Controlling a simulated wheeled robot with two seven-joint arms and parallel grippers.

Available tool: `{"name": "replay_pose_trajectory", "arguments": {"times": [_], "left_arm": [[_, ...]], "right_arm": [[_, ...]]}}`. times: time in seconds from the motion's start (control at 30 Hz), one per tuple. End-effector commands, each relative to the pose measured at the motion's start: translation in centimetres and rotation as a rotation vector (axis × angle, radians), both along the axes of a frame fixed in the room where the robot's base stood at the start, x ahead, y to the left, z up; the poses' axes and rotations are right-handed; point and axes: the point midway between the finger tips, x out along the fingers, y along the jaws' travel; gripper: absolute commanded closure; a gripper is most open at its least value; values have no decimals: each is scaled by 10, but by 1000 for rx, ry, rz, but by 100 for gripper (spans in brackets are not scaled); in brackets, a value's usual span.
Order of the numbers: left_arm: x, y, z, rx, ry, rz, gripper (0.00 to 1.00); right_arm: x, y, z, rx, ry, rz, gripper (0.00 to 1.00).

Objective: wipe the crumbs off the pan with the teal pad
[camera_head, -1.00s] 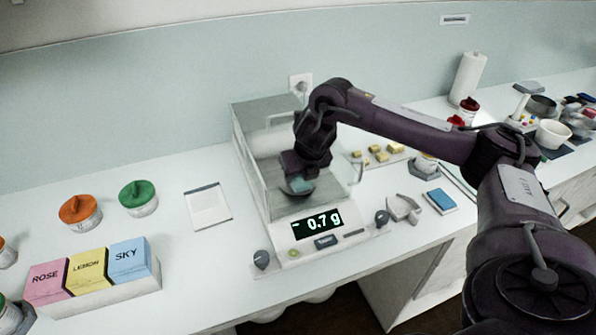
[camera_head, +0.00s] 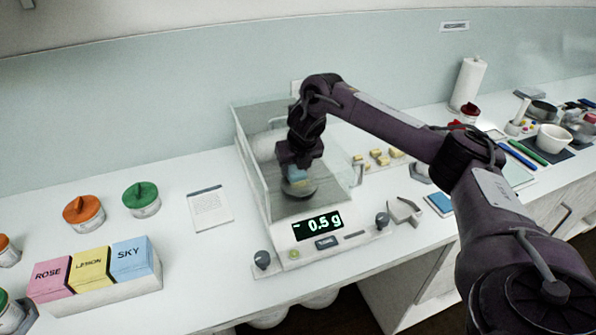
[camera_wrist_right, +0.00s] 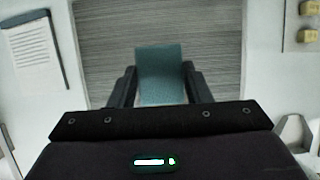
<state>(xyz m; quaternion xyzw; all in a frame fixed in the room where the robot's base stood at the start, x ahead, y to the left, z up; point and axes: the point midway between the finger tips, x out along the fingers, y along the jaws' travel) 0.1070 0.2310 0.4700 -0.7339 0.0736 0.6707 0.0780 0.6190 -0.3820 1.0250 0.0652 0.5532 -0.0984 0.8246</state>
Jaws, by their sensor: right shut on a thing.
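The balance (camera_head: 318,240) has a glass-walled chamber (camera_head: 251,165) with its front reading "- 0.5 g". My right gripper (camera_head: 298,160) reaches down into the chamber, shut on the teal pad (camera_head: 297,175). The pad is just above the round grey pan (camera_head: 303,190); I cannot tell whether its lower edge touches the pan. In the wrist view the pad (camera_wrist_right: 160,75) stands between the two fingers of the gripper (camera_wrist_right: 158,85). I cannot make out crumbs on the pan. My left gripper is not in view.
Left of the balance lie a white card (camera_head: 209,208), an orange-lidded jar (camera_head: 84,211), a green-lidded jar (camera_head: 141,200) and ROSE, LEMON and SKY boxes (camera_head: 95,275). Right of it are a blue pad (camera_head: 440,204) and yellow blocks (camera_head: 379,157).

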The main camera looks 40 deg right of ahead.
Motion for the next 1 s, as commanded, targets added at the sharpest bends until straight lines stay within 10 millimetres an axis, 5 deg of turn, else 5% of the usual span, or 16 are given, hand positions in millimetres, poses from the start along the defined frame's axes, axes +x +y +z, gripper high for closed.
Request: {"name": "replay_pose_trajectory", "arguments": {"times": [0.23,1.0], "left_arm": [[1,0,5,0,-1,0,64],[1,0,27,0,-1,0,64]], "right_arm": [[-3,0,0,-1,-1,1,74],[-55,12,2,-1,0,1,74]]}}
